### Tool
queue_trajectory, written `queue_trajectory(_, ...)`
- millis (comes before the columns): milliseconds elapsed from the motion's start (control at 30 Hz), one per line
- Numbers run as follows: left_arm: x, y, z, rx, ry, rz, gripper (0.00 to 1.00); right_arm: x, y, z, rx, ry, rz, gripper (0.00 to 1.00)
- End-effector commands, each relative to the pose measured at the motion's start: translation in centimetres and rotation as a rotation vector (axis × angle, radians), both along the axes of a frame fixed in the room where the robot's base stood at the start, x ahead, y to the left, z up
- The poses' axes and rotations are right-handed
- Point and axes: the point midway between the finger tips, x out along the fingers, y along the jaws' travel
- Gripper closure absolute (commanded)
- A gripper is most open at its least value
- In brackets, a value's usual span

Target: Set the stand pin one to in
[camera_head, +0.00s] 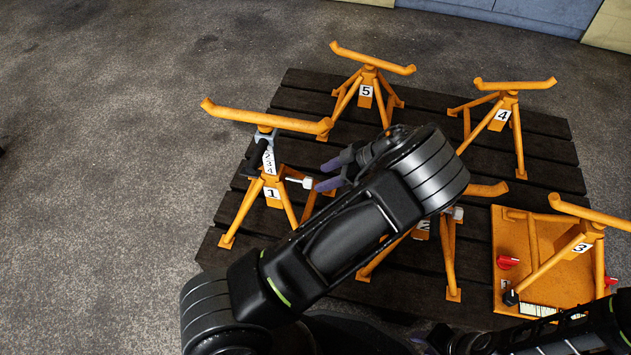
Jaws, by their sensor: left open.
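The orange stand marked 1 (271,194) stands upright at the left of the dark slatted pallet. Its pale pin (299,182) sticks out to the right of its collar; how deep it sits I cannot tell. A column with numbers shows above the collar, with a dark lever (256,157) beside it. My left gripper (327,174) is open, with its purple-tipped fingers pointing left, close to the pin's outer end. I see nothing clearly between the fingers, and contact cannot be told. My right gripper (428,342) is partly seen and dark at the bottom edge.
Stands marked 5 (366,91) and 4 (502,115) are at the back. Stand 2 (424,226) is partly hidden behind my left arm. Stand 3 (580,247) is at the right by an orange panel (513,236) with red knobs. Grey floor left of the pallet (427,104) is clear.

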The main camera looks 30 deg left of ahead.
Motion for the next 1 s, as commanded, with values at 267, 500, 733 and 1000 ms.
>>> queue_trajectory(267,-1.0,2.7,-2.9,0.001,0.002,0.001,0.50,0.2,0.0,-1.3,-0.001,-0.006,-0.003,0.64)
queue_trajectory(500,-1.1,3.0,-3.2,0.000,0.000,0.000,0.50,0.2,0.0,-1.4,-0.001,-0.006,-0.003,0.64)
queue_trajectory(733,-1.1,3.0,-3.2,0.000,0.000,0.000,0.59,0.2,0.0,-1.4,-0.001,-0.006,-0.003,0.64)
queue_trajectory(1000,-1.0,3.0,-3.2,0.000,0.000,0.000,0.81,0.2,0.0,-1.4,-0.001,-0.006,-0.003,0.64)
